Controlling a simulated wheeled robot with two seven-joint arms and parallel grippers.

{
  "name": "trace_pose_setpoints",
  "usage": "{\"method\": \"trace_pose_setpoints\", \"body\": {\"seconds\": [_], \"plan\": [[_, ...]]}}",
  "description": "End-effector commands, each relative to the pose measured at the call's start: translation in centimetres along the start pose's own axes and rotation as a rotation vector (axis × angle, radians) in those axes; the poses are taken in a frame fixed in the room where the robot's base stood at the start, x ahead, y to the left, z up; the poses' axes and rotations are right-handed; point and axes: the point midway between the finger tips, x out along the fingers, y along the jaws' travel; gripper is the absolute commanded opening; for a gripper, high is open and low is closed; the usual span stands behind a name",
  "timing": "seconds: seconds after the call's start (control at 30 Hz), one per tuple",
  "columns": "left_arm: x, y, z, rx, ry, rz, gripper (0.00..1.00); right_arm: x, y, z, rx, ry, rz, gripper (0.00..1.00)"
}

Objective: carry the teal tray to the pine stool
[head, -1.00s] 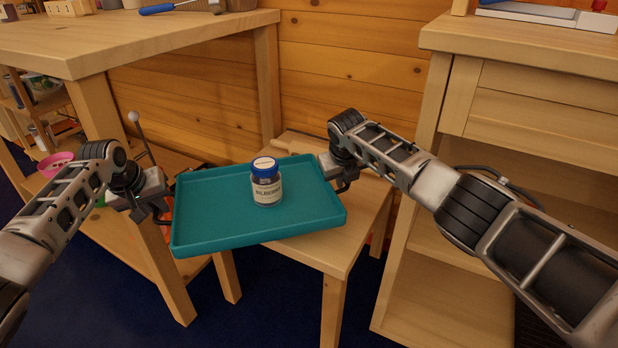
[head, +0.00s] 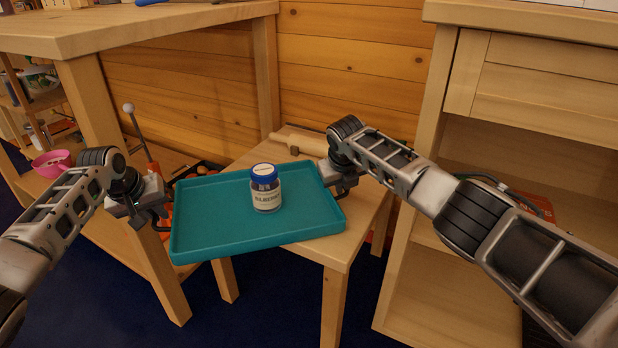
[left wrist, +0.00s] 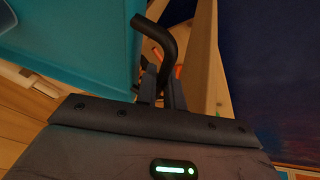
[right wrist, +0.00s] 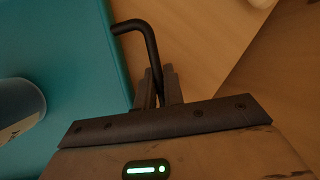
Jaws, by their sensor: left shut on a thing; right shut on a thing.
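The teal tray (head: 215,240) is roughly level in the middle of the head view. A jar with a blue lid and a white label (head: 266,190) stands upright on it. My left gripper (head: 160,214) is shut on the tray's dark bent handle (left wrist: 160,40) at its left end. My right gripper (head: 341,186) is shut on the other dark handle (right wrist: 146,40) at its right end. The pine stool (head: 335,250) is under and behind the tray's right part; the left part overhangs open floor. I cannot tell whether tray and seat touch.
A wooden cylindrical object (head: 305,143) lies at the back of the stool seat. A wooden table (head: 120,32) stands at the left, with a pink cup (head: 52,162) on a lower shelf. A wooden cabinet (head: 540,100) stands close at the right.

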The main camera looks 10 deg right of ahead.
Motion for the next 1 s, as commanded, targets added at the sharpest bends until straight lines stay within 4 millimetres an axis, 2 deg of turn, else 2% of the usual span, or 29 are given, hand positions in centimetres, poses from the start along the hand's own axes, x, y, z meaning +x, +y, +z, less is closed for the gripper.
{"method": "trace_pose_setpoints", "body": {"seconds": [0.03, 0.1, 0.4, 0.57, 0.7, 1.0], "plan": [[0.4, 0.1, 0.1, 0.002, 0.001, 0.004, 0.12, 0.3, 0.3, -0.1, -0.001, -0.003, 0.004, 0.12], [0.1, 0.2, 0.1, 0.002, 0.000, 0.003, 0.31, 0.1, 0.2, 0.0, -0.001, -0.002, 0.004, 0.31], [0.0, 0.1, 0.0, 0.001, 0.000, 0.002, 0.31, 0.1, 0.1, 0.0, 0.000, -0.001, 0.001, 0.31], [-1.1, 0.1, -0.1, 0.002, 0.002, 0.004, 0.31, 0.1, 0.1, 0.0, 0.000, 0.000, 0.000, 0.31], [-3.1, -0.1, 0.1, 0.003, 0.003, 0.000, 0.31, 0.1, 0.0, -0.1, 0.000, 0.000, 0.000, 0.31], [-9.3, 0.0, 0.0, 0.003, 0.003, 0.001, 0.31, 0.1, 0.0, -0.1, 0.000, 0.000, 0.000, 0.31]]}}
